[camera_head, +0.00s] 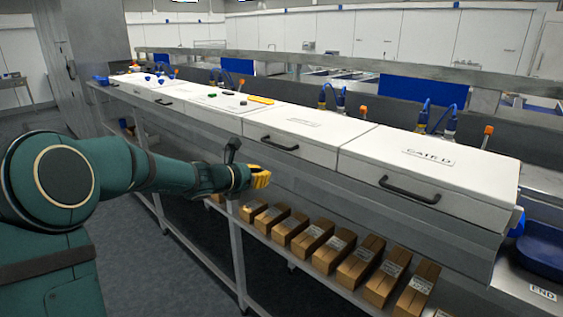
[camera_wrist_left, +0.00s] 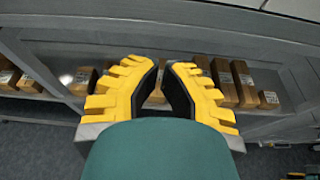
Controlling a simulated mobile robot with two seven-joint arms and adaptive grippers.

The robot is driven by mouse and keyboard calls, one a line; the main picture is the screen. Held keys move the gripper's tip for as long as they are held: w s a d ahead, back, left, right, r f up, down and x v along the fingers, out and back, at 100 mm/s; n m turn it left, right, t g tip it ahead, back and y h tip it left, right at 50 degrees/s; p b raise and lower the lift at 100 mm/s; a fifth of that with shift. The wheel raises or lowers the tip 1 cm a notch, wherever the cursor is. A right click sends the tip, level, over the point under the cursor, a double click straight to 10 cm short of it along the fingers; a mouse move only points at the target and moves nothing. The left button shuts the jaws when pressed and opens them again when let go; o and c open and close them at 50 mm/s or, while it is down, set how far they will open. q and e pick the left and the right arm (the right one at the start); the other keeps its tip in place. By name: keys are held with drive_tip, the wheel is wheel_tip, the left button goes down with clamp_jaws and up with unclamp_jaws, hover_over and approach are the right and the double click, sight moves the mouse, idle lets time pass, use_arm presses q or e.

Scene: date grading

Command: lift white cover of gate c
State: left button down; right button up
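The white cover of gate C (camera_head: 312,126) lies flat and closed on the long bench, just left of the cover labelled GATE D (camera_head: 430,160). Its own label is too small to read surely. Its black bar handle (camera_head: 281,143) is on the front face. My left gripper (camera_head: 262,179) has yellow fingers and is in front of the bench, below and left of that handle, apart from it. In the left wrist view the fingers (camera_wrist_left: 163,78) stand apart with an empty gap between their dark pads. My right gripper is not in view.
Several brown boxes (camera_head: 313,238) line the lower shelf (camera_head: 278,260) under the bench. A grey bench leg (camera_head: 238,255) stands below my left gripper. More white covers (camera_head: 205,103) run to the left, with small coloured items on top. Blue hoses (camera_head: 332,97) rise behind the covers.

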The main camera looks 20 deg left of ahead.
use_arm(q)
drive_tip(key=x, duration=1)
drive_tip(key=shift+w+r, duration=0.3)
drive_tip(key=r+p, duration=0.1)
drive_tip(key=r, duration=0.1)
drive_tip(key=r+p, duration=0.1)
drive_tip(key=r, duration=0.1)
drive_tip(key=shift+s+r, duration=0.1)
drive_tip(key=shift+s, duration=0.3)
drive_tip(key=shift+w, duration=0.15)
drive_tip(key=shift+r, duration=0.15)
